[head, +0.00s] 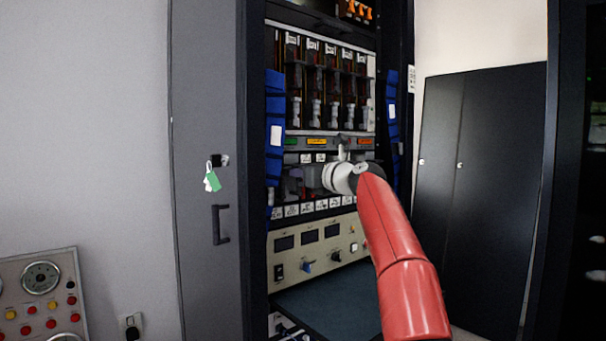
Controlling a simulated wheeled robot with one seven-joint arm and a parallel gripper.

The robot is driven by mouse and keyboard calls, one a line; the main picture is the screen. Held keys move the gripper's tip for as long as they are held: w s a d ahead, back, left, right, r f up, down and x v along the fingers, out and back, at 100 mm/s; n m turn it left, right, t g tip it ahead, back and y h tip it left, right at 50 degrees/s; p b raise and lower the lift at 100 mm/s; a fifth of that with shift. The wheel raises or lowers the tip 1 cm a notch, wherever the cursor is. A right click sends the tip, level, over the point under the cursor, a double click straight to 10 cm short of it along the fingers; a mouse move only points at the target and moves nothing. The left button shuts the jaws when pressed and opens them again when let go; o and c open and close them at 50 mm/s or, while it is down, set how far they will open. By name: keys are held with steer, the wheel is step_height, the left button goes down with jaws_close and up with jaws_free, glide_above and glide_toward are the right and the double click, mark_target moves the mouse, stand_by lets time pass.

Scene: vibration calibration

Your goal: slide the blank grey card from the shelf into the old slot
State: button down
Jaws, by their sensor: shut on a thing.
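My gripper (343,146) is small and partly hidden behind my white wrist, in front of the rack just below the strip with green, orange and red labels. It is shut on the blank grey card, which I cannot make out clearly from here. The dark pull-out shelf (345,312) below the control panel shows no card on its visible part. A row of slots with white labels (292,210) lies behind and below my wrist. I cannot tell which is the old slot, and my arm covers part of this row.
Several tall modules (312,85) fill the bay above. A beige panel with knobs (310,250) sits below the slots. A grey cabinet door (205,120) with a green tag stands at left.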

stand_by(0.4)
steer(key=c, duration=1.3)
jaws_free()
steer(key=shift+w+a, duration=0.1)
steer(key=shift+f+b, duration=0.4)
steer(key=shift+f, duration=0.2)
steer(key=shift+b+v, duration=1.75)
steer(key=shift+v, duration=0.8)
steer(key=shift+b+v, duration=1.4)
steer(key=shift+v, duration=1.6)
